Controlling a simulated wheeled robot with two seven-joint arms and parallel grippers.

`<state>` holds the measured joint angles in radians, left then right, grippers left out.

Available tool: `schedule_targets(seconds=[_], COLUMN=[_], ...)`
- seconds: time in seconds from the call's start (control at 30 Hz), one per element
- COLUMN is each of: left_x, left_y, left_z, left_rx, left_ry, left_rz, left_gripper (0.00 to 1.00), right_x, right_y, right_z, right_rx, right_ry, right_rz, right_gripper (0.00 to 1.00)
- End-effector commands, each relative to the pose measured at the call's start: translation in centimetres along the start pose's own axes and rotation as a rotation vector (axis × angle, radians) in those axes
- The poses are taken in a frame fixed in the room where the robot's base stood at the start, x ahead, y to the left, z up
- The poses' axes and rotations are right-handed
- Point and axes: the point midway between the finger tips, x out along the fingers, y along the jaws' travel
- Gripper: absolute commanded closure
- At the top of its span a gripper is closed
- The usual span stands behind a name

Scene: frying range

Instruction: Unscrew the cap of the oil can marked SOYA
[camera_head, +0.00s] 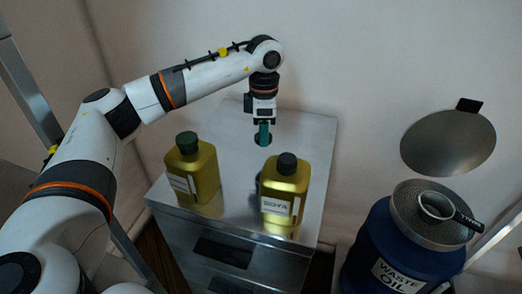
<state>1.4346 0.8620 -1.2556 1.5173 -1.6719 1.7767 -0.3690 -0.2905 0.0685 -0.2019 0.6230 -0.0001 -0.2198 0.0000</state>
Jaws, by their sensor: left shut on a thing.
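The oil can marked SOYA (284,190) is a gold can with a white label, upright at the right front of a steel cabinet top. My right gripper is not in view.
The steel cabinet top (232,208) has clear room between and behind the cans.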

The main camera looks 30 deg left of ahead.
Motion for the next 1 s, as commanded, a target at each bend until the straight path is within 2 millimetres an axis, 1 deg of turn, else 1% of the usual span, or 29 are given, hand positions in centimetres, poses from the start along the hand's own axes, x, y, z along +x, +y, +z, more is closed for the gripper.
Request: schedule_targets(seconds=[0.1, 0.23, 0.37, 0.5, 0.57, 0.77, 0.9, 0.93, 1.0], left_x=[1.9, 2.9, 4.2, 6.2, 6.6, 6.6, 7.1, 7.0, 6.9], left_y=[0.1, 0.0, 0.1, 0.0, 0.0, 0.0, 0.0, 0.0, 0.0], left_z=[0.1, 0.0, 0.1, 0.1, 0.0, 0.0, 0.0, 0.0, 0.0], left_rx=[0.002, 0.002, 0.003, 0.003, 0.003, 0.003, 0.003, 0.003, 0.003], left_ry=[-0.003, -0.001, -0.002, -0.002, -0.001, 0.0, 0.0, 0.001, 0.0], left_rz=[0.002, 0.0, 0.002, 0.001, 0.0, -0.001, 0.0, -0.001, -0.001], left_gripper=[0.88, 0.88, 0.88, 0.88, 0.88, 0.88, 0.88, 0.58, 0.46], right_x=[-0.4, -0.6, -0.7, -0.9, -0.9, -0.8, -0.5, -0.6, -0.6], right_y=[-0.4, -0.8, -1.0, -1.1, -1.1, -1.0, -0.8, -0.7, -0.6], right_z=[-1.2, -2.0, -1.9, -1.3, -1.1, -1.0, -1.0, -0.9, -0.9], right_rx=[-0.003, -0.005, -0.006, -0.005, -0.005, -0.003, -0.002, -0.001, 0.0], right_ry=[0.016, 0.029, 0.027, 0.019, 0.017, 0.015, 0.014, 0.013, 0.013], right_rz=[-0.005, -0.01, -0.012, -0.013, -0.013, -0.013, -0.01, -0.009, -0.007], right_gripper=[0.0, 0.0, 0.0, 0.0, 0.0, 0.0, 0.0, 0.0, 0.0])
